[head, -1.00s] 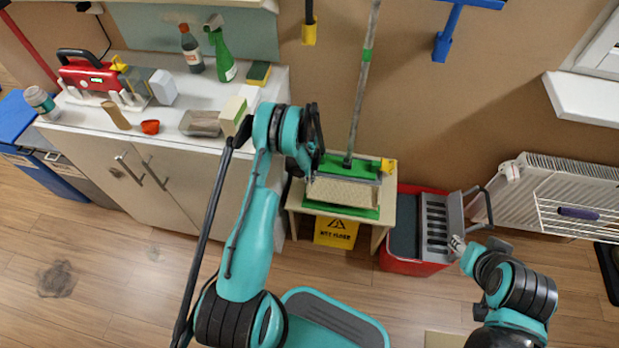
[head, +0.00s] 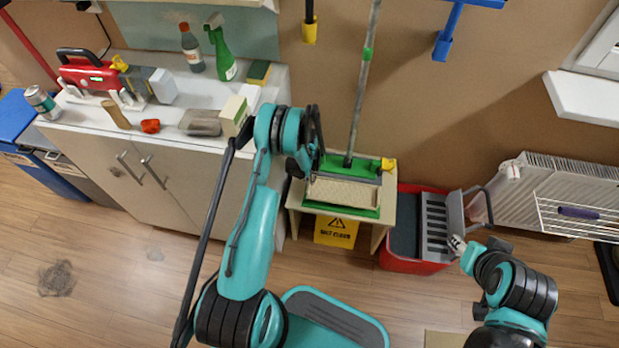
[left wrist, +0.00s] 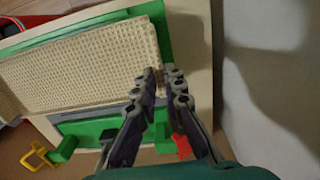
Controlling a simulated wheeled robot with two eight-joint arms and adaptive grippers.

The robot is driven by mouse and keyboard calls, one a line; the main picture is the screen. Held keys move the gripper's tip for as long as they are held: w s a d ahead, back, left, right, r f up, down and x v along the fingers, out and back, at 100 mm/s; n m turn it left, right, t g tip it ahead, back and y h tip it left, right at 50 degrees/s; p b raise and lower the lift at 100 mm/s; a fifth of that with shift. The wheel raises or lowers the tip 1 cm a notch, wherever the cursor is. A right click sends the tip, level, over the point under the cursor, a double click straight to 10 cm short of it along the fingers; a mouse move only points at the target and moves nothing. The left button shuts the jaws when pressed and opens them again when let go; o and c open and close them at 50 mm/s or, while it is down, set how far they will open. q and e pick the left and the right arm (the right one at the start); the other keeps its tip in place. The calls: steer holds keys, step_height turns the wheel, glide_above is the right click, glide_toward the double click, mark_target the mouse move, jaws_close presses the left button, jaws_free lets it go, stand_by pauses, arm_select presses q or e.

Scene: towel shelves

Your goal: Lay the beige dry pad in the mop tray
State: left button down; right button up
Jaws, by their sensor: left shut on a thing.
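The beige dry pad (head: 343,193) is a woven rectangle over the green mop tray (head: 345,210) on a small stand. In the left wrist view the pad (left wrist: 85,65) covers most of the tray (left wrist: 105,17), whose green rim shows along the top and right. My left gripper (head: 314,172) is at the pad's left end in the head view. In the left wrist view its fingertips (left wrist: 160,80) are close together at the pad's edge, shut on it. Whether the pad touches the tray floor is unclear.
A grey mop pole (head: 361,95) rises behind the pad from a green mop head. A red bucket (head: 415,264) with a grey wringer stands right of the stand. A white cabinet (head: 165,180) with several cleaning items is at left. A yellow floor sign (head: 336,231) is below.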

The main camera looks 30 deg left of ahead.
arm_select(q)
steer(key=shift+f, duration=2.05)
stand_by(0.7)
steer(key=c, duration=1.5)
jaws_free()
steer(key=shift+c, duration=0.2)
steer(key=shift+r, duration=0.1)
step_height(320, 180, up, 12)
steer(key=shift+a+f, duration=0.1)
